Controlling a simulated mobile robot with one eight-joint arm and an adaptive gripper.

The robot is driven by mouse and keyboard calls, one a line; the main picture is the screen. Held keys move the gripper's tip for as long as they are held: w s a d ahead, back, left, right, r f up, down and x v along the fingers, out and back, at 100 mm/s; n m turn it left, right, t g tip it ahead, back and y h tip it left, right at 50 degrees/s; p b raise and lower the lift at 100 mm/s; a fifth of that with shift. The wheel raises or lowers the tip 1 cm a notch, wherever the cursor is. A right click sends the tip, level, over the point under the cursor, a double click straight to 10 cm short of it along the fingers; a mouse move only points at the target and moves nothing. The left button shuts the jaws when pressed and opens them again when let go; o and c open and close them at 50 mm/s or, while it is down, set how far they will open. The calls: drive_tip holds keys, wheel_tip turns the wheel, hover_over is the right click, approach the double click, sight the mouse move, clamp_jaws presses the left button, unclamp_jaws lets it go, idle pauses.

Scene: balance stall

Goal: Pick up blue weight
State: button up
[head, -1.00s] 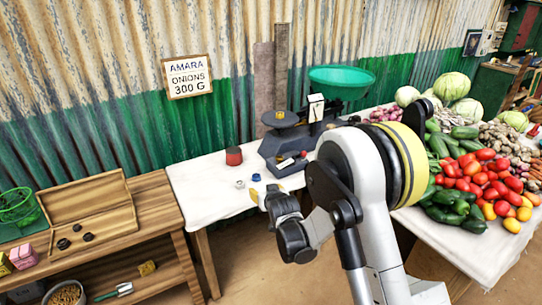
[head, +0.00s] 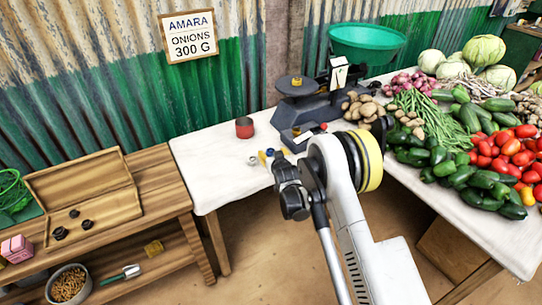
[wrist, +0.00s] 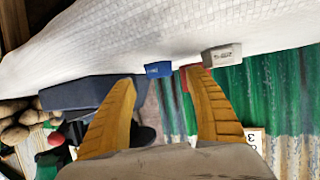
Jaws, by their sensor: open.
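The blue weight (wrist: 158,69) is a small block on the white cloth of the stall table. In the head view the blue weight (head: 270,152) is a small spot right at my fingertips and is partly hidden. In the wrist view my gripper (wrist: 163,75) is open, with nothing held.
A whitish-grey weight (wrist: 222,54) sits close beside the blue one. A red can-like thing (head: 244,128) stands behind them. The dark scale (head: 306,108) with a green pan (head: 366,40) is to the right. Vegetables fill the right side. The cloth (head: 205,165) at left is bare.

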sight(271, 150)
drive_tip(key=b+x, duration=0.1)
drive_tip(key=x, duration=0.2)
drive_tip(key=shift+f, duration=0.15)
drive_tip(key=shift+w, duration=0.2)
clamp_jaws()
